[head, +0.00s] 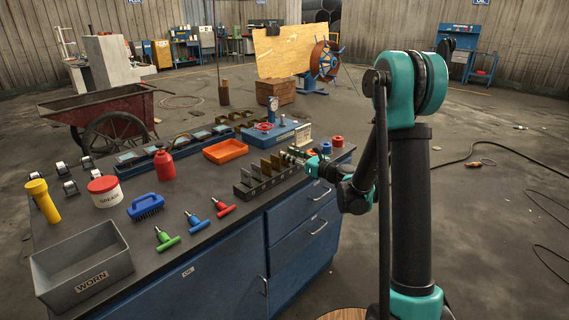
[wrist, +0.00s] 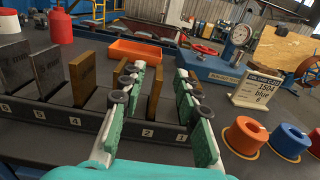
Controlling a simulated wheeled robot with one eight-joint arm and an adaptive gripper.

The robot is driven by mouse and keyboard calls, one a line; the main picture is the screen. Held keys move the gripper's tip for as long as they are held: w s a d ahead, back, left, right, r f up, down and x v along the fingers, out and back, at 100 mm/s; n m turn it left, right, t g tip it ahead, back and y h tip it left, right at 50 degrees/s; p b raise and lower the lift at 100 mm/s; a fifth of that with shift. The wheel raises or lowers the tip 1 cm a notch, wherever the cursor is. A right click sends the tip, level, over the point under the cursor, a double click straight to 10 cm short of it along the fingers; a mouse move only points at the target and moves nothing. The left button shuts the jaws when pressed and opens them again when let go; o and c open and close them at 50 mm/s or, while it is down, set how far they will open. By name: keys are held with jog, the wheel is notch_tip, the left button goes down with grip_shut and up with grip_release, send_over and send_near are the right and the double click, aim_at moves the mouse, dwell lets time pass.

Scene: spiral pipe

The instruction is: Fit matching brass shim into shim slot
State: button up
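My gripper (wrist: 161,74) is open and empty, low over a dark numbered rack (wrist: 75,122) of upright plates. A brass shim (wrist: 155,93) stands behind the label 2, between my two fingers as seen in the wrist view. Another brass shim (wrist: 183,97) stands behind label 1, close to the right finger and partly hidden. A third (wrist: 119,73) is partly behind the left finger. A wider brass plate (wrist: 83,77) and darker grey plates (wrist: 47,70) stand to the left. In the head view the rack (head: 262,184) is left of my gripper (head: 304,153). I cannot tell which opening is the shim slot.
A card (wrist: 257,88) reads 1504, blue, 6. Orange and blue rings (wrist: 245,134) stand right of the rack. A blue gauge unit (head: 268,134), an orange tray (head: 225,151) and T-handled tools (head: 222,207) are on the bench. A grey WORN bin (head: 82,266) is front left.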

jog(key=shift+x, duration=3.65)
jog(key=shift+f, duration=0.15)
grip_shut()
